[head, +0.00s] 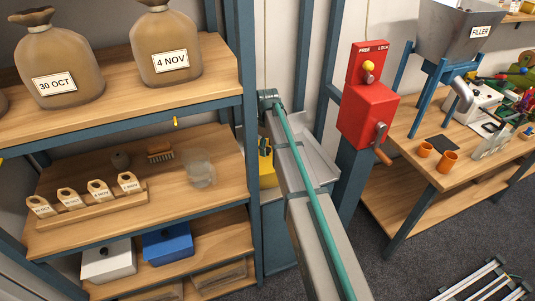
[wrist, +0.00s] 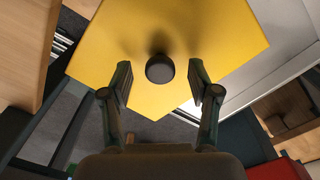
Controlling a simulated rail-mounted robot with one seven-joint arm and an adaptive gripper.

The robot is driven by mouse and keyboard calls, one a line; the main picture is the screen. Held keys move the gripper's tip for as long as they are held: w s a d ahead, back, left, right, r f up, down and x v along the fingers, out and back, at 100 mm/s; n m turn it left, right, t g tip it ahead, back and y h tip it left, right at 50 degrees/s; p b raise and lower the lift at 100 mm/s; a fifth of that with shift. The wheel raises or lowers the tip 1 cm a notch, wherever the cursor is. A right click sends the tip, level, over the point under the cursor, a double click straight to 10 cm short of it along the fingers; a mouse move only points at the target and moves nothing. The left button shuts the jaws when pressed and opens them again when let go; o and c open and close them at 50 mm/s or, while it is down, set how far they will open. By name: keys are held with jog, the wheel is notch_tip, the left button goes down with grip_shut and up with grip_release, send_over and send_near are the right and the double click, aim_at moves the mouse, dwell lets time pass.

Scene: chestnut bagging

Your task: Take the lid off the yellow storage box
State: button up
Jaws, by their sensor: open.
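The yellow storage box (head: 266,168) stands in the head view just right of the shelf post, partly hidden by my arm. In the wrist view its flat yellow lid (wrist: 215,42) fills the upper middle, with a round black knob (wrist: 160,68) on it. My gripper (wrist: 160,82) is open and empty, its two dark fingers pointing at the lid. The knob appears between the fingertips, with a clear gap on each side. I cannot tell how far the fingertips are from the lid.
Left of the box is a wooden shelf (head: 215,180) with a blue post (head: 247,120) close by. A grey metal tray (head: 316,160) lies just right of the box. A red lever box (head: 368,115) stands farther right, before a workbench (head: 415,158).

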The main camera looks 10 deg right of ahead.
jog(key=shift+f, duration=0.75)
grip_shut()
